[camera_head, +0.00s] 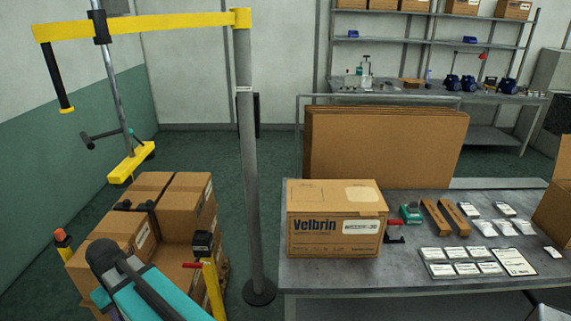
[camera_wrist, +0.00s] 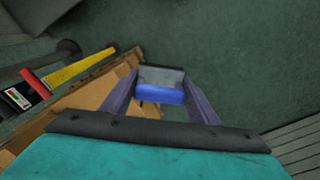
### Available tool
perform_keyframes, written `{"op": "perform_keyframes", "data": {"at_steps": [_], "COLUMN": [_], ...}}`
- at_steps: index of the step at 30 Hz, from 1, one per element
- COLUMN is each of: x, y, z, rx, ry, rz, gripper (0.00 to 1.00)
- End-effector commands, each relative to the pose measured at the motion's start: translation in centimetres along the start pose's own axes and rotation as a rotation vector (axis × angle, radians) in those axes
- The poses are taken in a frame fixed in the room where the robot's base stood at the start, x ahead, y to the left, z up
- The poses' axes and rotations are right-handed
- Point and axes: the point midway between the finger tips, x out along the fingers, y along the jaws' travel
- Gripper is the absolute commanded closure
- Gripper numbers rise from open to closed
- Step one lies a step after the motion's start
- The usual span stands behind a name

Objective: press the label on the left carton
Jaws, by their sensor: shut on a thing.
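The left carton (camera_head: 310,245), brown and printed "Velbrin", stands upright on the grey table. A white label (camera_head: 361,226) with dark print is on its front face, toward the right. A paler patch shows on its top. In the wrist view, my gripper (camera_wrist: 161,88) is shut on a small blue-and-grey block (camera_wrist: 160,93), held between its two fingers. Green floor and part of a brown carton show behind it. The gripper's fingers are not visible in the head view; my arm is at lower left there, away from the left carton.
Stacked cartons (camera_head: 186,205) and a grey post (camera_head: 245,160) stand left of the table (camera_head: 330,275). A red tape tool, a teal device, brown strips and several white labels lie right of the left carton. Another carton (camera_head: 556,205) is at the right edge. Flat cardboard (camera_head: 385,140) stands behind.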

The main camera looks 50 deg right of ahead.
Motion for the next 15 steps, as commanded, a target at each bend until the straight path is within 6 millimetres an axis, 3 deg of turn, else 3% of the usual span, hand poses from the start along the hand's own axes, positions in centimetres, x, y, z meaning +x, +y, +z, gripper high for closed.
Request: {"op": "perform_keyframes", "data": {"at_steps": [10, 15], "x": [-0.1, -0.6], "y": [0.0, 1.0], "z": [0.0, -0.3], "rx": [0.000, 0.017], "ry": [0.000, 0.001], "rz": [0.000, 0.000], "gripper": [0.64, 0.64]}}
